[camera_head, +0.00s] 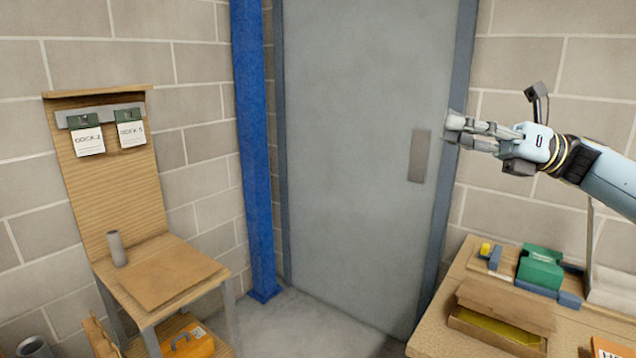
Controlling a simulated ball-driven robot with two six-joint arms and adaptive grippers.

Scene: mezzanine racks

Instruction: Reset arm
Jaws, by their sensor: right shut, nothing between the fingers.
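My right gripper (470,132) is raised at the right of the head view, with its arm coming in from the right edge. It points left. Its fingers are shut with nothing between them. My left gripper is not in view.
A wooden stand (108,190) with tags marked "DOCK" and a grey cylinder (117,248) is at left. A blue post (254,150) stands beside the door. At lower right, a table (440,318) holds a green item (540,267) and an open cardboard box (490,325). Floor between is clear.

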